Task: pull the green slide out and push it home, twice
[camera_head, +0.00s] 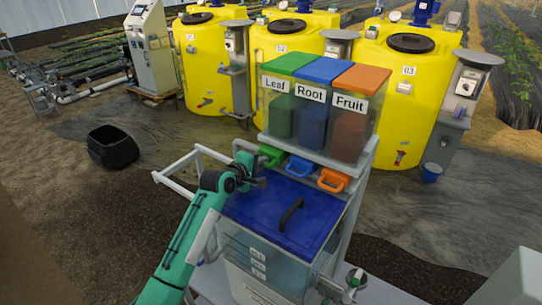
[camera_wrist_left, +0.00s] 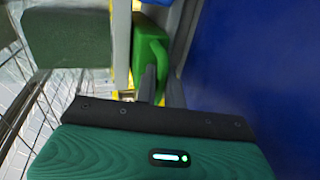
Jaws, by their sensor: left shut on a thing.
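The green slide (camera_head: 270,155) shows its looped handle under the hopper labelled Leaf, left of the blue and orange handles. My left gripper (camera_head: 256,172) is at this handle, just above the left back corner of the blue lid, and is shut on it. In the left wrist view the green slide (camera_wrist_left: 150,48) stands just beyond a dark finger of my left gripper (camera_wrist_left: 148,84). The exact grip is partly hidden by the gripper body. How far the slide is out cannot be told. My right gripper is not in view.
The blue slide (camera_head: 299,166) and orange slide (camera_head: 333,180) sit close to the right. The blue lid (camera_head: 270,218) with its dark handle lies below; it fills the right of the wrist view. A white frame rail (camera_head: 178,168) stands to the left. Yellow tanks (camera_head: 213,60) stand behind.

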